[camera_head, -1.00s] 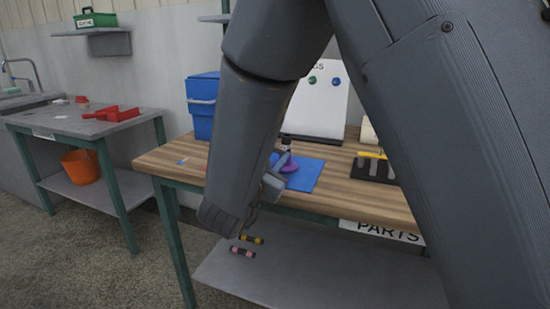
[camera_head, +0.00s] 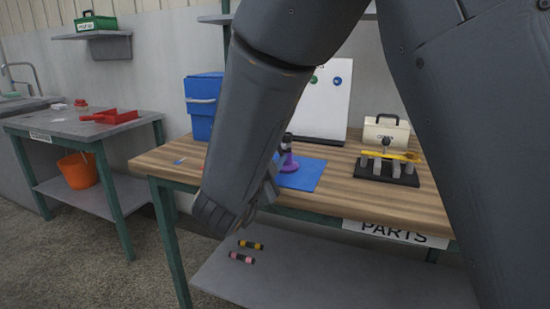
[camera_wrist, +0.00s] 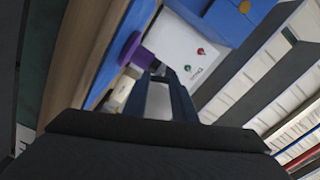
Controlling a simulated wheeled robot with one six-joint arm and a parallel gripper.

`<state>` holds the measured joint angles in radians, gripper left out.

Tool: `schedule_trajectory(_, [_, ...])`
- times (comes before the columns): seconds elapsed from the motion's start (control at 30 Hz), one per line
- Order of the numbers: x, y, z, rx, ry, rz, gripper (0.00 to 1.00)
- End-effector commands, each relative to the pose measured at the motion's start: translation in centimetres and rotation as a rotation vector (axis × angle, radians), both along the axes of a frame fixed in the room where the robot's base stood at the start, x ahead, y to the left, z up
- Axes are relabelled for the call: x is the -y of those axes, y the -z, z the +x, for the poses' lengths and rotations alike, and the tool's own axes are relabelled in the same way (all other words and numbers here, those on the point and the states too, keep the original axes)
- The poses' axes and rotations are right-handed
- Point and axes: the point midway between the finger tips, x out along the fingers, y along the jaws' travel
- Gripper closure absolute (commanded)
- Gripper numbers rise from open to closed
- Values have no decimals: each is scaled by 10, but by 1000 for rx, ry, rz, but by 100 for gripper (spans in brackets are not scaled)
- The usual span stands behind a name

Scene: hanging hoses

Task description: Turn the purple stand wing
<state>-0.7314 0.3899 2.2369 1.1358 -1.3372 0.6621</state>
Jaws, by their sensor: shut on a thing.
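The purple stand (camera_head: 288,161) is upright on a blue mat (camera_head: 304,178) on the wooden bench, with a dark part at its top. My forearm hides its left side. The stand's purple body (camera_wrist: 130,48) also shows in the wrist view, just beyond my fingertips. My gripper (camera_wrist: 159,70) is shut on the stand's wing, which is mostly hidden between the fingers. In the head view my gripper (camera_head: 271,186) is partly hidden behind my forearm, at the stand's left.
A blue bin (camera_head: 203,105) and a whiteboard (camera_head: 318,105) stand behind. A black rack with a yellow tool (camera_head: 390,168) is at the right. Two small rods (camera_head: 246,251) lie on the lower shelf. A side table (camera_head: 75,122) stands left.

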Motion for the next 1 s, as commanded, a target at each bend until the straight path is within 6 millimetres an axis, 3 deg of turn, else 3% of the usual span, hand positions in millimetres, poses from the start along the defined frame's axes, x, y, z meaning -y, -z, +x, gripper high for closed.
schedule_trajectory(0.63, [1, 2, 0, 12, 3, 42, 98])
schedule_trajectory(0.67, [1, 2, 0, 12, 3, 42, 71])
schedule_trajectory(0.73, [1, 1, 0, 13, 2, 42, 59])
schedule_trajectory(1.0, [0, 1, 0, 14, 0, 42, 56])
